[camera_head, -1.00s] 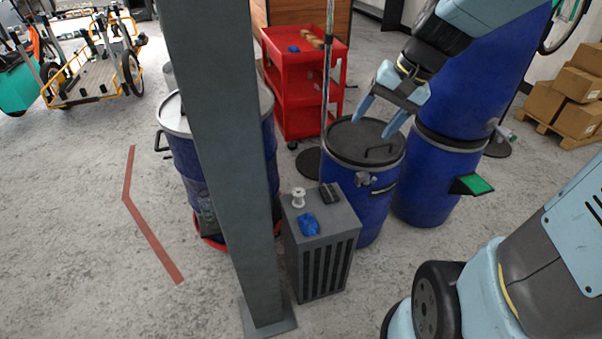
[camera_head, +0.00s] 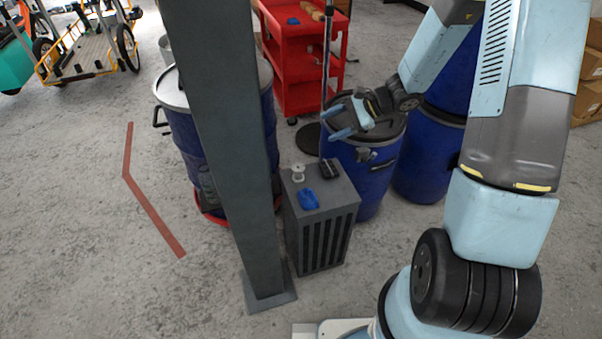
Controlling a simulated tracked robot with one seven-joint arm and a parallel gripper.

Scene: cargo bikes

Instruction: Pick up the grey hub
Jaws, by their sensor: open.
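The grey hub (camera_head: 298,173), a small pale spool shape, stands on top of a dark grey slatted box (camera_head: 320,240), near its back left corner. A blue crumpled item (camera_head: 309,200) and a small black block (camera_head: 329,169) share the box top. My gripper (camera_head: 334,122) is open and empty. Its light blue fingers point left, in front of the lid of a blue barrel, above and to the right of the hub and apart from it.
A grey post (camera_head: 225,150) stands left of the box, before another blue barrel (camera_head: 185,150). The lidded blue barrel (camera_head: 372,190) stands behind the box. A red cart (camera_head: 290,98) is at the back.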

